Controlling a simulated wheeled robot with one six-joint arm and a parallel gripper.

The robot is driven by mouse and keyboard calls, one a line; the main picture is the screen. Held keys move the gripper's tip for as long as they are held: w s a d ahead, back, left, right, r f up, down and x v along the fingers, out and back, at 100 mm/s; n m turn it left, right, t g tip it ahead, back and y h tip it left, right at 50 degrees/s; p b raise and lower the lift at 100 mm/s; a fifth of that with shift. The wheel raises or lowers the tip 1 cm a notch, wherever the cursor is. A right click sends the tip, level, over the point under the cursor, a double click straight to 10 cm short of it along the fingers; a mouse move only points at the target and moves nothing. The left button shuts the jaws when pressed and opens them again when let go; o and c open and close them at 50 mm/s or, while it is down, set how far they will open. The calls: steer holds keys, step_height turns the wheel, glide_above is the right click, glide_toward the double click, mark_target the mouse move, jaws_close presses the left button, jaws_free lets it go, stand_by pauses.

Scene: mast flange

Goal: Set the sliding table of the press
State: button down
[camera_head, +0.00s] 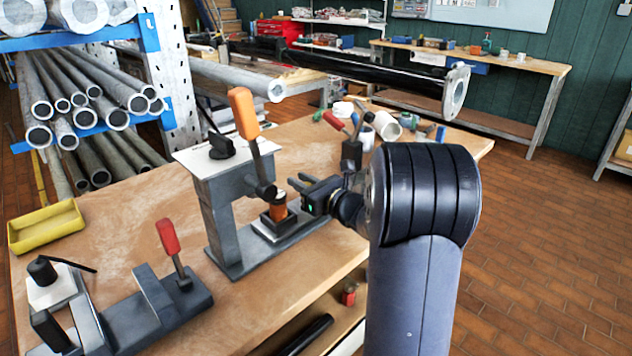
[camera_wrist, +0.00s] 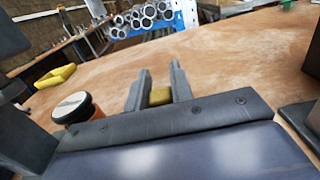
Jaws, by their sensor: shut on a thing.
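The press (camera_head: 225,215) is a grey stand on the bench, with an orange-handled lever (camera_head: 243,112) raised on its right side. At its foot, a light plate that looks like the sliding table (camera_head: 290,222) carries a dark holder with an orange cylinder (camera_head: 279,211). The cylinder shows a pale metal top at left in the wrist view (camera_wrist: 74,106). My gripper (camera_head: 299,184) is just above and right of the cylinder. In the wrist view its two fingers (camera_wrist: 160,82) are shut on a small yellow-brown piece (camera_wrist: 160,97). I cannot tell what that piece belongs to.
A red-handled clamp fixture (camera_head: 150,300) stands at front left on the bench, and a yellow tray (camera_head: 45,228) at its left edge. A dark tool holder (camera_head: 352,153) and loose items stand behind my gripper. Pipe racks (camera_head: 90,95) are at left. Bare bench (camera_head: 130,200) lies left of the press.

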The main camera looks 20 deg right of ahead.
mark_target(282, 191)
steer(key=a, duration=0.1)
steer(key=s+a+b, duration=0.1)
steer(key=a, duration=0.1)
steer(key=s+a+b, duration=0.1)
steer(key=a, duration=0.1)
steer(key=shift+a, duration=0.25)
steer(key=c, duration=1.2)
jaws_free()
steer(key=shift+a, duration=0.15)
steer(key=shift+c, duration=0.2)
steer(key=shift+s, duration=0.15)
steer(key=shift+s+d, duration=0.3)
steer(key=v, duration=1)
steer(key=shift+a+p, duration=0.1)
steer(key=shift+p, duration=0.2)
steer(key=shift+w, duration=0.15)
